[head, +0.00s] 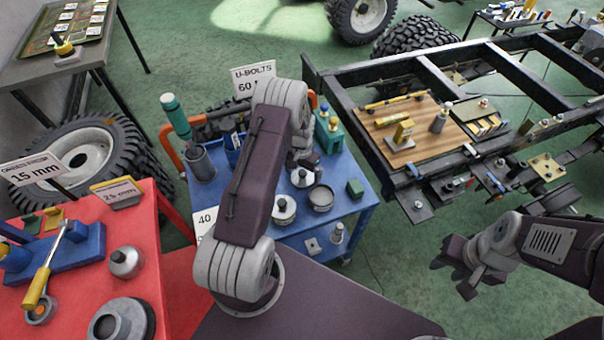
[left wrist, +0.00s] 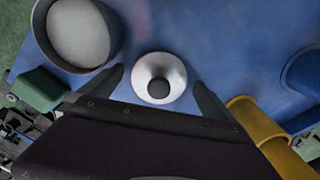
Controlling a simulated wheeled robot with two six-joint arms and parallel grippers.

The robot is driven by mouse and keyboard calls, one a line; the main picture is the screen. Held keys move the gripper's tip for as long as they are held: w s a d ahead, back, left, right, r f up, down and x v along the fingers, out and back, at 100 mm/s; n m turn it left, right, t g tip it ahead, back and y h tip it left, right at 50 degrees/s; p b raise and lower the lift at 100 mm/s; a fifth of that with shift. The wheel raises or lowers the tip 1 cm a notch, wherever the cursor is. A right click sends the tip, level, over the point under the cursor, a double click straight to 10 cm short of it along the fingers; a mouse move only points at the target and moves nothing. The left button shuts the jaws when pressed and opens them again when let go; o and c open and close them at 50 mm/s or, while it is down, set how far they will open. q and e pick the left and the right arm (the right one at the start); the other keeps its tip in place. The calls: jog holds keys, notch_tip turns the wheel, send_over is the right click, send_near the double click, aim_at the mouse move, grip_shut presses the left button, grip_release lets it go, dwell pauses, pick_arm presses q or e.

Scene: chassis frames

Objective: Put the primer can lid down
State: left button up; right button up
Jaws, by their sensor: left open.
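The primer can lid, a pale disc with a dark knob (left wrist: 160,78), lies on the blue cart top between the fingers of my left gripper (left wrist: 160,88). The fingers are open, with a gap on both sides of the lid. In the head view the lid (head: 303,178) shows just below my left gripper (head: 301,160), which my arm partly covers. An open grey can with pale contents (left wrist: 78,32) stands beside the lid; it also shows in the head view (head: 320,198). My right gripper (head: 457,268) is open and empty, over the green floor at the right.
A yellow cylinder (left wrist: 262,130) lies near my gripper's right finger. A red table (head: 75,270) stands at left, the chassis frame (head: 460,52) at right.

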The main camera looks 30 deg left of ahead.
aim_at(302, 173)
pick_arm(q)
notch_tip(302, 173, up, 12)
jog(key=s+d+r, duration=0.3)
jog(key=s+d, duration=0.2)
jog(key=s, duration=0.4)
jog(key=s+d+r+n+t, duration=0.1)
jog(key=s+d+r, duration=0.2)
jog(key=s+d, duration=0.3)
jog(key=s+b, duration=0.1)
jog(key=s, duration=0.2)
jog(key=shift+r, duration=0.1)
